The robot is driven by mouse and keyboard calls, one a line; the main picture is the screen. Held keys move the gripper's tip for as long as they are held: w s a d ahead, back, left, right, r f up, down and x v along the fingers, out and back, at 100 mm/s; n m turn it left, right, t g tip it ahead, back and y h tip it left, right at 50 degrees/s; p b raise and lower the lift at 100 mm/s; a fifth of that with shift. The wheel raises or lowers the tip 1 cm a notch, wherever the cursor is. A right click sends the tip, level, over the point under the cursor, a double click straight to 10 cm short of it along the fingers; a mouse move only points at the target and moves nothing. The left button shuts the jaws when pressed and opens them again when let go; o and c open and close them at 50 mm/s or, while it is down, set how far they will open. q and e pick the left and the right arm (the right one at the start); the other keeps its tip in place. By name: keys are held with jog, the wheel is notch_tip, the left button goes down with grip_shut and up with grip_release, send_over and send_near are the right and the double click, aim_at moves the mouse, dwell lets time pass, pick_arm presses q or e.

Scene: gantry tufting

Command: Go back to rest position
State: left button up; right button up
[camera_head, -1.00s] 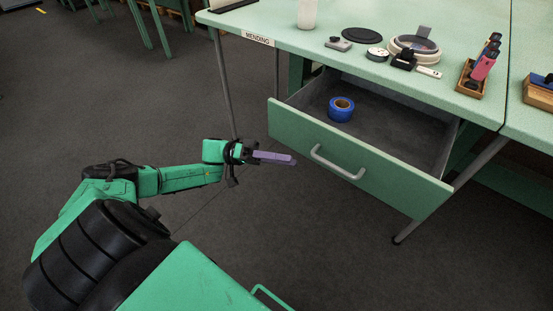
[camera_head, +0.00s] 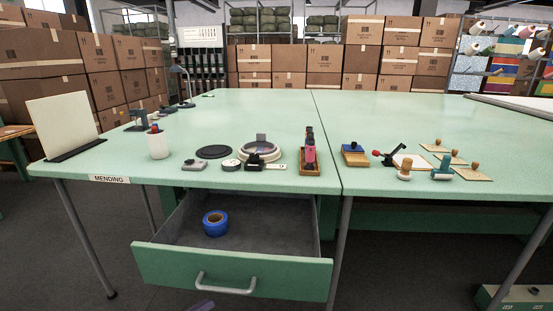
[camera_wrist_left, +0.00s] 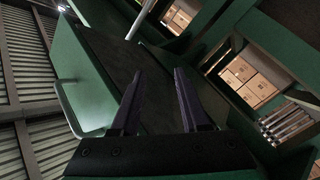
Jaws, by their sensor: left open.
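My left gripper (camera_wrist_left: 158,102) shows in the left wrist view with its two purple fingers apart and nothing between them. In the head view only a purple piece of it (camera_head: 201,306) shows at the bottom edge, in front of the drawer handle. The drawer (camera_head: 232,273) under the mending table stands open, with a roll of blue tape (camera_head: 215,223) in it. A green panel with a handle (camera_wrist_left: 69,109) fills the left wrist view's left middle, close beyond the fingers. My right gripper is in neither view.
The open drawer juts out over the floor. Stacked cartons (camera_head: 305,62) stand behind.

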pick_arm(q)
jog(key=s+a+f+g+y, duration=0.1)
jog(key=s+f+g+y, duration=0.1)
jog(key=s+f+y, duration=0.35)
jog(key=s+f+g+y, duration=0.2)
jog(key=f, duration=0.7)
jog(key=s+a+f+g+y, duration=0.1)
jog(key=s+f+g+y, duration=0.1)
jog(key=s+f+y, duration=0.35)
jog(key=s+d+f+m+g, duration=0.1)
jog(key=s+f+g, duration=0.4)
jog(key=s, duration=0.5)
jog(key=s+a+r+p, duration=0.2)
jog(key=s+r+p, duration=0.2)
jog(key=s+p, duration=0.3)
jog(key=s+a+r+p, duration=0.2)
jog(key=s+r+p, duration=0.2)
jog(key=p, duration=1.2)
jog(key=shift+s+m+g, duration=0.3)
jog(key=shift+s+m, duration=0.1)
jog(key=shift+s, duration=1.45)
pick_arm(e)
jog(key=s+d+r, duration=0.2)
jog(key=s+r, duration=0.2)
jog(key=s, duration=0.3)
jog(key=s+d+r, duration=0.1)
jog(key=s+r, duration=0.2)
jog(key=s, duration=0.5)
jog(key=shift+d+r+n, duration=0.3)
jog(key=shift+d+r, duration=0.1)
